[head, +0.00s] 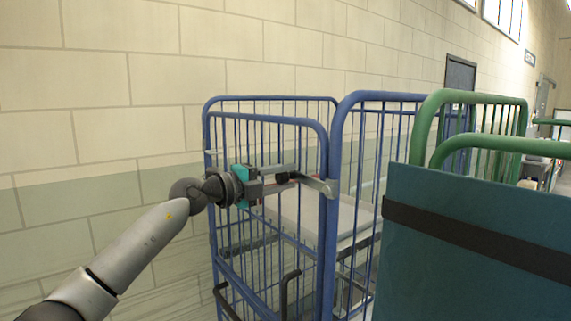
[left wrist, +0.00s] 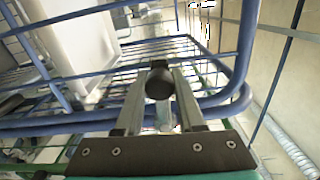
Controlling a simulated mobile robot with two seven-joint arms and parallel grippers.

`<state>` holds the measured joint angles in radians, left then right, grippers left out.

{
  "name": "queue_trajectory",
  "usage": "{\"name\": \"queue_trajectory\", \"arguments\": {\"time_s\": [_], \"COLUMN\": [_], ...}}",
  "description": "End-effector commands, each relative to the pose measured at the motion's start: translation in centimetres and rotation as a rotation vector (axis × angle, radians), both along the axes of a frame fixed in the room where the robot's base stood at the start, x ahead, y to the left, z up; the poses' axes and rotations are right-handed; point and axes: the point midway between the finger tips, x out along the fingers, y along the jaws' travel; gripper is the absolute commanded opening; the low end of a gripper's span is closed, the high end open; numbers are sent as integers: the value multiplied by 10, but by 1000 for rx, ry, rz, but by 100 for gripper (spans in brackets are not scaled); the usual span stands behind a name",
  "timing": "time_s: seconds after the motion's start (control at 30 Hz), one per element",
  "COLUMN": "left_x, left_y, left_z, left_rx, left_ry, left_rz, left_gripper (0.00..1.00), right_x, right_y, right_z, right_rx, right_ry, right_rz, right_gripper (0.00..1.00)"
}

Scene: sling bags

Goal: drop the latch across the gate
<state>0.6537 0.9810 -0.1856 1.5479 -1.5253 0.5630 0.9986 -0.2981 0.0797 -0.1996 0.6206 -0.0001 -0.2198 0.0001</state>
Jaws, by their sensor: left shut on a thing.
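A blue barred gate (head: 322,240) forms the near side of a blue wire roll cage. The latch (head: 325,186) is a grey metal piece at the gate's right upright, with a dark round knob (head: 282,178) to its left. My left gripper (head: 280,176) reaches in from the left at the gate's upper half and is shut on the knob. In the left wrist view the black knob (left wrist: 158,83) sits between the two fingertips (left wrist: 158,90), with blue bars behind it. The fingers partly hide the latch, so its exact seating cannot be told. My right gripper is not in view.
A second blue cage (head: 336,140) stands right behind the gate, with a pale box (head: 345,215) inside. Green cage frames (head: 425,115) and a dark teal panel (head: 470,270) with a black band fill the right. A block wall (head: 100,100) runs behind.

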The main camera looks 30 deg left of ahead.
Motion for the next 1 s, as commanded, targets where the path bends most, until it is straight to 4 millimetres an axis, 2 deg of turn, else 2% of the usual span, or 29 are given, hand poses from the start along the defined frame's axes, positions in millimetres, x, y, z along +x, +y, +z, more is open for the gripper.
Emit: {"name": "queue_trajectory", "arguments": {"time_s": [0.2, 0.7, 0.73, 1.0], "left_x": [0, 0, 0, 0], "left_y": [1, 0, 0, 0], "left_z": [-6, -9, -9, -9], "left_rx": [-57, -78, -79, -76], "left_ry": [24, 33, 34, 31], "left_rz": [3, 1, 0, 0], "left_gripper": [0, 0, 39, 68], "right_x": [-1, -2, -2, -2], "right_y": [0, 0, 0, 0], "right_z": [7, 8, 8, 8], "right_rx": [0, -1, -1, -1], "right_ry": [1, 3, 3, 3], "right_rz": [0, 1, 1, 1], "right_gripper": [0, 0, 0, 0]}}
